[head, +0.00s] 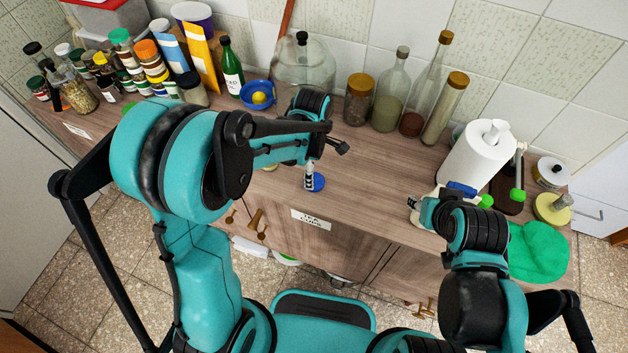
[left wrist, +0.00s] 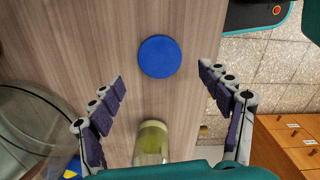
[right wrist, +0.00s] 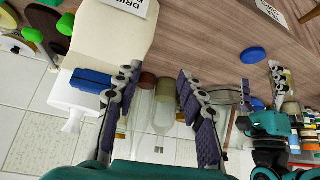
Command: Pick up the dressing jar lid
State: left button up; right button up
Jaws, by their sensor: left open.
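The lid, a round flat blue disc, lies on the wooden counter. It shows in the left wrist view (left wrist: 160,57), the head view (head: 319,183) and the right wrist view (right wrist: 253,55). My left gripper (left wrist: 162,76) is open above the counter, its fingers spread to either side of the lid without visible contact. A small glass jar with olive-yellow contents (left wrist: 152,140) stands between the fingers near the palm. My right gripper (right wrist: 158,80) is open and empty at the right of the counter, apart from the lid.
A glass dome (head: 303,68) and a blue bowl (head: 258,95) stand behind the left arm. Several tall bottles line the wall. A paper towel roll (head: 475,160) and a green cloth (head: 538,252) are at the right. The counter between the arms is mostly clear.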

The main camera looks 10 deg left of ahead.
pick_arm(q)
jog(key=f, duration=0.1)
jog(key=f+b, duration=0.1)
jog(key=f, duration=0.2)
jog(key=shift+d+f+b, duration=0.3)
jog(key=shift+f+b, duration=0.05)
jog(key=shift+b, duration=0.05)
jog(key=shift+r, duration=0.1)
jog(key=c, duration=0.9)
